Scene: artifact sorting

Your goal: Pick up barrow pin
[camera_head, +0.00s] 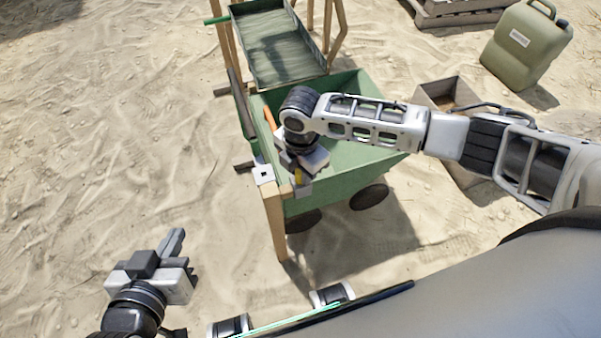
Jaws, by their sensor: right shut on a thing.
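A green barrow (350,160) with dark wheels stands on the sand in the middle of the view. My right gripper (301,186) points down at the barrow's near left corner, beside a wooden handle (276,225). It is shut on a small yellow thing (299,176), which seems to be the barrow pin; the fingers hide most of it. I cannot tell whether the pin still touches the barrow. My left gripper (177,255) is over bare sand at the lower left, apart from the barrow; its finger gap is unclear.
A green-framed sieve tray (273,45) on wooden legs stands behind the barrow. An orange bar (269,118) shows by the barrow's left wall, and a white marked plate (263,175) is at its near corner. A box (433,92) and jerrycan (527,45) are right. Sand at left is clear.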

